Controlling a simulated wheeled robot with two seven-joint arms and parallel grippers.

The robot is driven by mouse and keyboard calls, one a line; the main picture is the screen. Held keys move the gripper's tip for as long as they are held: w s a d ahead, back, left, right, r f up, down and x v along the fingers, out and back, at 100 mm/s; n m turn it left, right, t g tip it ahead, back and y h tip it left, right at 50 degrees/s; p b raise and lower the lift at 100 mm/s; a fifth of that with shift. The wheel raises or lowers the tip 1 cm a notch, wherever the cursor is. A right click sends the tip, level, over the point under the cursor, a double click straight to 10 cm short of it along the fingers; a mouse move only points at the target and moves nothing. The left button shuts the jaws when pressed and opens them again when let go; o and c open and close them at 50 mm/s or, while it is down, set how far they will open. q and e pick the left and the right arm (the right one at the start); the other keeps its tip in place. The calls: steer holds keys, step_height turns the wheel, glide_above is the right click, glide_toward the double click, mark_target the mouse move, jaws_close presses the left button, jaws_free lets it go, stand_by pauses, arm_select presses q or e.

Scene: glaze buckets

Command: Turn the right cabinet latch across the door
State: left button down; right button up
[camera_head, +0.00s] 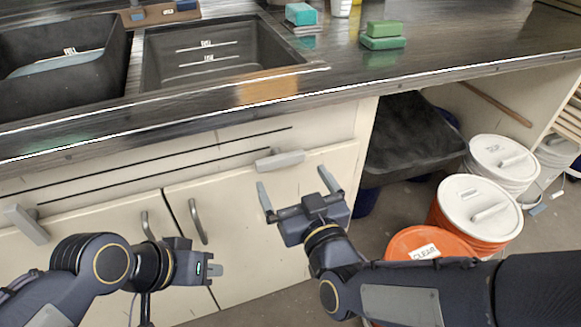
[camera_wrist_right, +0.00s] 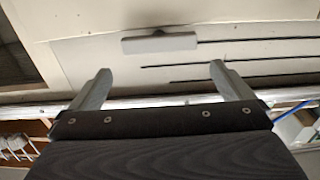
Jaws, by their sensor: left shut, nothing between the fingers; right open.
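The right cabinet latch (camera_head: 280,160) is a light grey bar at the top edge of the right cabinet door (camera_head: 255,235). It lies nearly level, along that edge. The right wrist view also shows the latch (camera_wrist_right: 160,43), ahead of the fingertips and between their lines. My right gripper (camera_head: 294,181) is open and empty, just below the latch in the head view, with its fingers pointing up toward it; no contact shows. My left gripper (camera_head: 215,270) is shut and empty, low in front of the cabinet doors.
A second grey latch (camera_head: 27,224) sits tilted at the left door. Two curved door handles (camera_head: 198,222) stick out near the doors' meeting edges. The counter edge (camera_head: 230,110) overhangs above. An orange bucket (camera_head: 412,243) and lidded buckets (camera_head: 480,208) stand at right.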

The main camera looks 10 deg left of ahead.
mark_target(282, 160)
steer(key=x, duration=0.6)
steer(key=shift+b, duration=0.3)
steer(key=c, duration=0.6)
